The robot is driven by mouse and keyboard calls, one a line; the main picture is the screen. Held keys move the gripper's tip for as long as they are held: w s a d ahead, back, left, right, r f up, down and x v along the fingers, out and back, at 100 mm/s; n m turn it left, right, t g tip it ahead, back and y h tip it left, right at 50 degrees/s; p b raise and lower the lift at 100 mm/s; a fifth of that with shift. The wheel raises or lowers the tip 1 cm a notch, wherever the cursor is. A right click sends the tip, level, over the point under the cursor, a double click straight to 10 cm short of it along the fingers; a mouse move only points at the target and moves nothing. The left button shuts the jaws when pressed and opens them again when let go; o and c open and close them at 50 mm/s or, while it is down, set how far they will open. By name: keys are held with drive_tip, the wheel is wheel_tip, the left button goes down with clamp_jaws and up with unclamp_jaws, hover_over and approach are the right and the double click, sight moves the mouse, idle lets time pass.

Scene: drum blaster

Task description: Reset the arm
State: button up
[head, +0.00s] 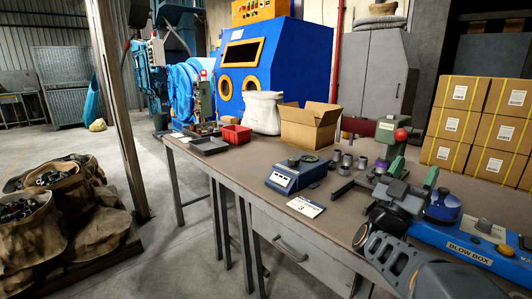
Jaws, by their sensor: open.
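My arm enters at the lower right and reaches over the workbench (240,160). My gripper (358,179) points away from me, above or near the bench top. Its dark fingers are apart, and I see nothing held between them. A green bench device with a red knob (401,134) stands just behind and right of the gripper. My arm hides part of the bench and part of the blue "BLOW BOX" unit (470,250).
A red bin (236,134) and white sack (262,112) are farther back. Stacked cartons (460,92) rise at right.

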drive_tip(key=w+a+r+n+y+p, duration=0.25)
drive_tip(key=a+n+y+p, duration=0.25)
drive_tip(key=y+p, duration=0.45)
drive_tip(key=w+a+r+n+y+p, duration=0.1)
drive_tip(key=a+r+n+y+p, duration=0.2)
drive_tip(key=a+n+y+p, duration=0.45)
drive_tip(key=s+a+m+g+y+p, duration=0.2)
drive_tip(key=s+a+g+y+p, duration=0.1)
drive_tip(key=s+g+p, duration=0.9)
drive_tip(key=s+y+p, duration=0.1)
drive_tip(key=s+p, duration=0.1)
drive_tip(key=s, duration=0.3)
drive_tip(key=shift+s+f+g+y+p, duration=0.15)
drive_tip(key=shift+f+g+y+p, duration=0.2)
drive_tip(key=shift+g+y, duration=0.05)
drive_tip(key=shift+a, duration=0.1)
